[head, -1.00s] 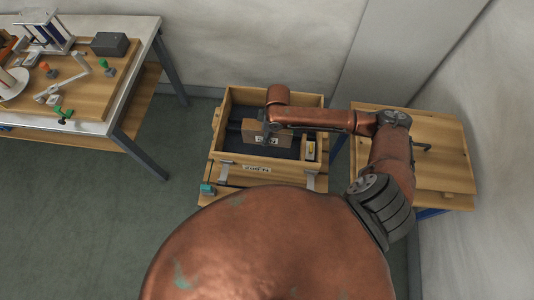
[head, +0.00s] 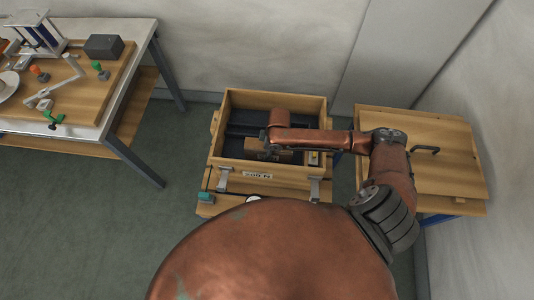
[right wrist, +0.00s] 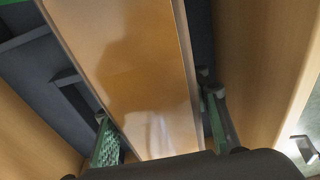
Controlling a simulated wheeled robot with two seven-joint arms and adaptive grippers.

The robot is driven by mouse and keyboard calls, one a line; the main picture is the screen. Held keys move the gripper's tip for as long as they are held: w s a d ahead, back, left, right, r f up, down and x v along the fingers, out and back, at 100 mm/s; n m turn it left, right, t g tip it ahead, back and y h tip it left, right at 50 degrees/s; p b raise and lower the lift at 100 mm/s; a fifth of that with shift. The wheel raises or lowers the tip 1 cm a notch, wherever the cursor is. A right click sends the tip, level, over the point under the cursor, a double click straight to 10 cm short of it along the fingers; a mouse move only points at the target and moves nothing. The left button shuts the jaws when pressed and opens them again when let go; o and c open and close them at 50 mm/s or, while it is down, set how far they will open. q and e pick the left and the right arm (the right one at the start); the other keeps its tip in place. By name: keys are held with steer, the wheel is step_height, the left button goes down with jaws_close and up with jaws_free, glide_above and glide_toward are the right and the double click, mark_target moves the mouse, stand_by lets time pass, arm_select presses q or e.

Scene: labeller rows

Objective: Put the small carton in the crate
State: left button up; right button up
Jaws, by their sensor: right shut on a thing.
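The small carton (right wrist: 135,75) is brown and sits between the two green-padded fingers of my right gripper (right wrist: 162,135) in the right wrist view. In the head view the carton (head: 284,156) shows partly below my right arm, within the walls of the crate. The crate (head: 229,165) is a wooden box with a dark lining. My right gripper is shut on the carton and mostly hidden by the arm in the head view. I cannot tell whether the carton touches the crate floor. My left gripper is not in view.
A small pale and yellow item (head: 314,158) is at the crate's right near corner. A wooden lid with a dark handle (head: 425,150) lies to the right. A bench with a wooden board (head: 85,100) and apparatus stands at the left. Floor between is clear.

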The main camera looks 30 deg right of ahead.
steer(key=shift+f, duration=0.9)
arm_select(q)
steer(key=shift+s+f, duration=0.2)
arm_select(e)
steer(key=shift+r, duration=0.1)
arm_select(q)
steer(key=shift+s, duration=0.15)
arm_select(e)
steer(key=o, duration=1.2)
steer(key=shift+o, duration=0.2)
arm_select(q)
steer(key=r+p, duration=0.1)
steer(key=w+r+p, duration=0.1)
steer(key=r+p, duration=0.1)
arm_select(e)
steer(key=r, duration=0.4)
steer(key=d+r, duration=0.1)
steer(key=r, duration=0.3)
steer(key=s+r, duration=0.1)
steer(key=r, duration=0.3)
steer(key=shift+d, duration=0.2)
